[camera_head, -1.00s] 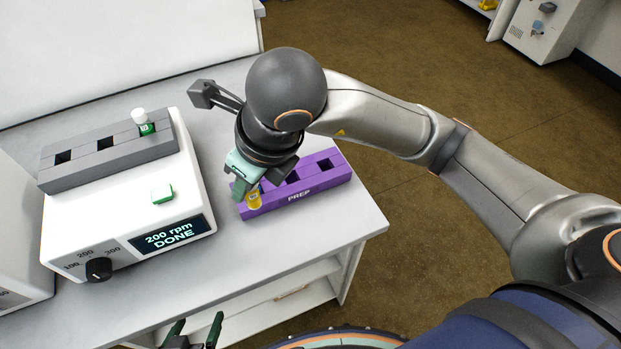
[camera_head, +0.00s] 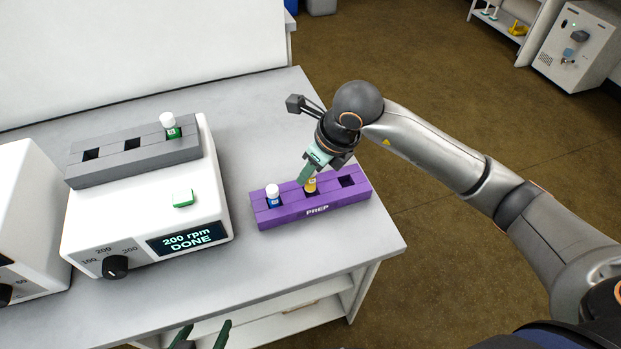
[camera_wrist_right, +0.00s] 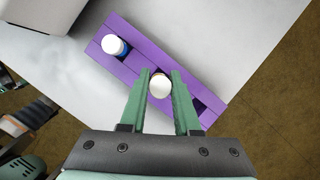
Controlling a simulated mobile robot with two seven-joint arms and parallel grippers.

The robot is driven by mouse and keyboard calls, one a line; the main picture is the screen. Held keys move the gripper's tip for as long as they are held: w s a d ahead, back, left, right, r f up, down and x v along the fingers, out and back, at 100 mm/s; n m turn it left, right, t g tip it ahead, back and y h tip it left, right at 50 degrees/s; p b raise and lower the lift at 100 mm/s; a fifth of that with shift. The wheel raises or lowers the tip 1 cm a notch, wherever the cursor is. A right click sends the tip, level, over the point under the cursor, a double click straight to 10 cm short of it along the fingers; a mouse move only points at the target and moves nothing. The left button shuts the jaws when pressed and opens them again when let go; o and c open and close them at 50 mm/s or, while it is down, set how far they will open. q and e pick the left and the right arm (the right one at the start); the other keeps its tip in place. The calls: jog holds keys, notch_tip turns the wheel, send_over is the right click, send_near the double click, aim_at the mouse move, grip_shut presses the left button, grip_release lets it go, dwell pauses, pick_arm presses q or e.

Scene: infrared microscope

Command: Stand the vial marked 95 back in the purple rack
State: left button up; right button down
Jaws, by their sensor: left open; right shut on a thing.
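The purple rack (camera_head: 345,198), marked PREP, lies on the bench. My right gripper (camera_head: 310,174) is shut on a yellow-labelled vial (camera_head: 311,186), upright at the rack's middle slot; how deep it sits I cannot tell. In the right wrist view its white cap (camera_wrist_right: 160,86) shows between the fingers. A blue-labelled vial (camera_head: 273,196) with a white cap stands in the rack's left slot. The right slot is empty. A green-labelled vial (camera_head: 171,126) stands in the shaker's grey block. The vial numbers are too small to read. My left gripper (camera_head: 203,336) is open and empty at the bottom edge.
The white shaker (camera_head: 140,215), its display reading 200 rpm DONE, stands left of the rack. Its grey block (camera_head: 110,169) has two empty slots. The bench (camera_head: 300,262) is clear in front of the rack and ends to its right.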

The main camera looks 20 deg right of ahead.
aim_at(311, 181)
jog(key=shift+w+d+f, duration=0.1)
jog(key=shift+f, duration=1.55)
jog(key=shift+f, duration=0.1)
jog(key=shift+f, duration=0.15)
jog(key=c, duration=0.6)
grip_release()
jog(key=shift+c, duration=0.2)
jog(key=shift+r, duration=0.6)
jog(key=v, duration=1.1)
jog(key=shift+r+p, duration=0.15)
jog(key=shift+p, duration=0.2)
